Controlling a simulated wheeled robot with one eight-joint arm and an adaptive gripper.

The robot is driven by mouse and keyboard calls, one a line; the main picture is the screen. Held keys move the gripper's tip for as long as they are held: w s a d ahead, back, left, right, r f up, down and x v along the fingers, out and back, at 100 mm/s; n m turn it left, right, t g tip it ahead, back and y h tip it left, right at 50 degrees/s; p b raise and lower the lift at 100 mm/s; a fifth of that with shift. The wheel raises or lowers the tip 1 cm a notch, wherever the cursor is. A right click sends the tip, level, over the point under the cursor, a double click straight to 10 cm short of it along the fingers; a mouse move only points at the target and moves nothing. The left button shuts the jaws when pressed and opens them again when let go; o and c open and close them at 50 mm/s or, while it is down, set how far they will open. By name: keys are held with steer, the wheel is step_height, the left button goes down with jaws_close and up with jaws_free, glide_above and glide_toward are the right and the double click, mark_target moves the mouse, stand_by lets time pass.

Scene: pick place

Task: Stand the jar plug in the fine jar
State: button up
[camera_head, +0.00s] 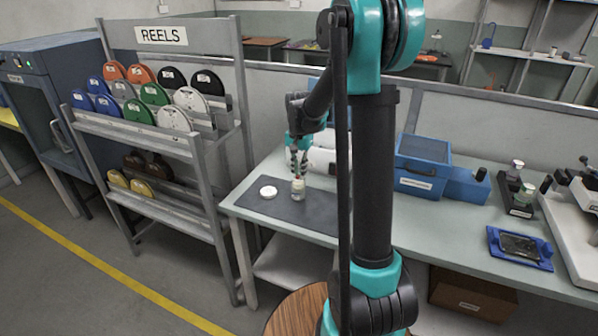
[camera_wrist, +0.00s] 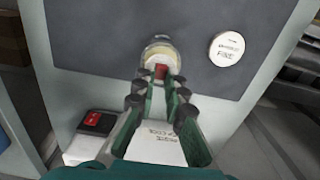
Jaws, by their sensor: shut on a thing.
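The fine jar (camera_head: 298,191) is a small pale clear jar standing on the dark mat (camera_head: 322,212) on the bench. It also shows in the wrist view (camera_wrist: 160,48), just beyond my fingertips. My gripper (camera_head: 298,168) points down directly over the jar. In the wrist view its fingertips (camera_wrist: 160,78) are shut on a small red piece, which I take to be the jar plug (camera_wrist: 161,71). The plug overlaps the jar's mouth in that view. I cannot tell whether it is inside the mouth or just above it.
A white disc (camera_head: 268,191), printed FINE in the wrist view (camera_wrist: 227,49), lies beside the jar. A blue box (camera_head: 422,165) stands to the right on the bench. A reel rack (camera_head: 165,130) stands left of the bench. The mat's front part is clear.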

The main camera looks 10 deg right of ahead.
steer(key=shift+s+f, duration=0.15)
steer(key=shift+f, duration=0.75)
stand_by(0.9)
steer(key=shift+f, duration=0.1)
steer(key=o, duration=0.8)
steer(key=c, duration=0.4)
